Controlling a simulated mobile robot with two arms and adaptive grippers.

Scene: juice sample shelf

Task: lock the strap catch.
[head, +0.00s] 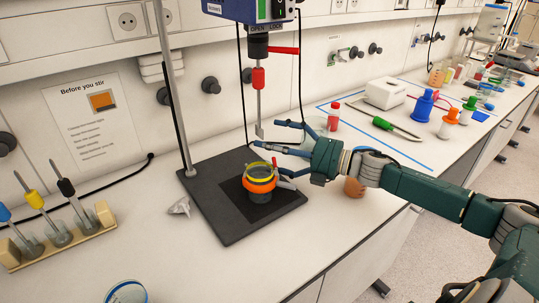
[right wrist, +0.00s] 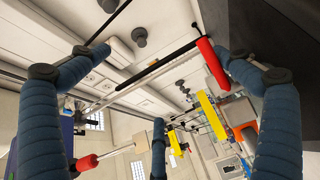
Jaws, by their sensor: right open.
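An orange strap (head: 261,184) is around a round vessel with a yellow rim (head: 259,171) on the black stand base. A small red piece (head: 275,162) shows at the strap's right side; I cannot tell whether it is the catch or whether the catch is locked. My right gripper (head: 270,138) reaches in from the right, above and to the right of the vessel. My left gripper is not in view.
The stirrer's shaft with a red grip (head: 258,77) hangs close to my right fingertips, with a red lever (head: 284,50) above. A grey post (head: 171,85) stands behind the base (head: 218,213). The bench front is mostly clear.

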